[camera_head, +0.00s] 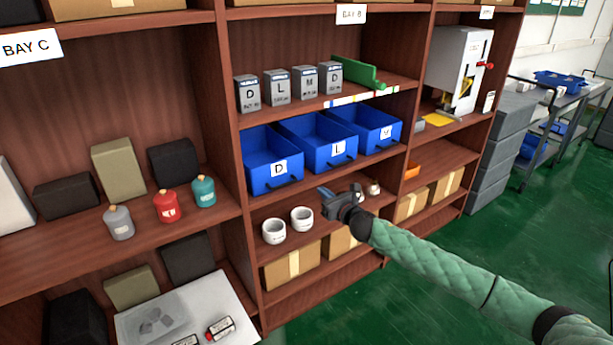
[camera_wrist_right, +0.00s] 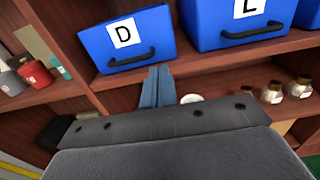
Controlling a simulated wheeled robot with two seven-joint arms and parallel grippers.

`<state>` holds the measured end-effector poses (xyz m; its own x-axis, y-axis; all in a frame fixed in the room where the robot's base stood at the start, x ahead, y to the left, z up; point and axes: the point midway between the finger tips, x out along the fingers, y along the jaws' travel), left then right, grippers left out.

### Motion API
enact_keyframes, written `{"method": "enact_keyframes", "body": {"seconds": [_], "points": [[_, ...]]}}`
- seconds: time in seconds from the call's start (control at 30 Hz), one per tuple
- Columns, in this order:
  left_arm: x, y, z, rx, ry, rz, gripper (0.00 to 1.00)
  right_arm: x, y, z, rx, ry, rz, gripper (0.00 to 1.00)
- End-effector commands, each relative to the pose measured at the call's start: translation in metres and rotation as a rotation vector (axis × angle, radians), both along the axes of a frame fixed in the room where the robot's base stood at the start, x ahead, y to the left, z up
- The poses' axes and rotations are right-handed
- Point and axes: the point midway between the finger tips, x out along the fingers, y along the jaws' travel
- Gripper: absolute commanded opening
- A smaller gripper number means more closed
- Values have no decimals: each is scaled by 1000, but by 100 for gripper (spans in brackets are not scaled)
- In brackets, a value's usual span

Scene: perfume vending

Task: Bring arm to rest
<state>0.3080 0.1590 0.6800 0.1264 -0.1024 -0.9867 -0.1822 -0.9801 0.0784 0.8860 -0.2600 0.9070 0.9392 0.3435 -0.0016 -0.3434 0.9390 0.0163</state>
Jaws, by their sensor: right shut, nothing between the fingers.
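My right gripper (camera_head: 325,193) is in front of the middle bay, in front of the shelf below the blue bins. Its green-sleeved arm (camera_head: 440,268) comes in from the lower right. In the right wrist view its two blue-grey fingers (camera_wrist_right: 157,88) lie together, shut and empty, below the blue bin marked D (camera_wrist_right: 126,40). My left gripper is in neither view.
Blue bins D (camera_head: 272,165), L (camera_head: 325,148) and another (camera_head: 372,128) stand above the gripper. White jars (camera_head: 273,231) stand close to its left, with cardboard boxes (camera_head: 291,266) below. Free green floor (camera_head: 400,310) lies at the lower right.

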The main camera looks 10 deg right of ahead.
Motion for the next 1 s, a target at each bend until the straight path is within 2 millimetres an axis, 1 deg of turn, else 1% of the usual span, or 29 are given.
{"method": "enact_keyframes", "body": {"seconds": [0.1,0.17,0.27,0.3,0.43,0.47,0.6,0.7,0.8,0.87,0.9,0.97,1.0], "points": [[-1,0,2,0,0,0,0,-1,-1,0,77,28,-6,0],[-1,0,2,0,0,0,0,1,-7,0,148,57,-36,0],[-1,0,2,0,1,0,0,6,-22,-4,314,118,-124,0],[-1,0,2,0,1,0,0,7,-30,-6,391,144,-171,0],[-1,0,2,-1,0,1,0,4,-47,-5,661,209,-310,0],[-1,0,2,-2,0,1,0,3,-50,-3,728,219,-342,0],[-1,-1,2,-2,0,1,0,-8,-63,18,1038,241,-478,0],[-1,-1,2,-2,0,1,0,-18,-63,36,1254,246,-553,0],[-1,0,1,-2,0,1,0,-31,-56,50,1467,253,-621,0],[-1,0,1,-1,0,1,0,-44,-49,52,1593,266,-665,0],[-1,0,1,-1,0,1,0,-54,-43,52,1679,279,-700,0],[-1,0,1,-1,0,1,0,-72,-33,47,1807,301,-756,0],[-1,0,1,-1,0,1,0,-86,-26,41,1887,319,-799,0]]}}
